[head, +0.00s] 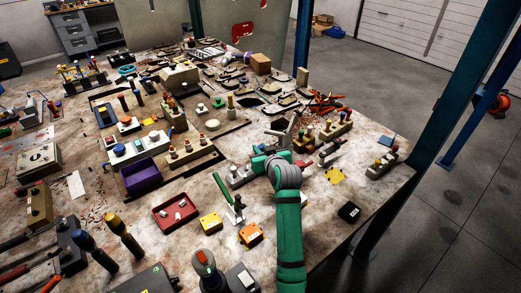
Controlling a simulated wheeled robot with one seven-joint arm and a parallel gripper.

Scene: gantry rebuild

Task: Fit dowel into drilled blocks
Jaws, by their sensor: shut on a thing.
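My green arm reaches up from the bottom edge of the head view and bends at a grey joint. My gripper (287,137), small and grey, is just past this bend, over the right-middle of the table. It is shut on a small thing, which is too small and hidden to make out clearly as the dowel. A yellow block (210,222) and an orange block (251,235) with dark spots like holes lie left of my arm. I cannot tell which blocks are the drilled ones.
The worn table (325,215) is crowded. A black box (349,212) lies near the right edge. Bare tabletop shows right of my arm.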

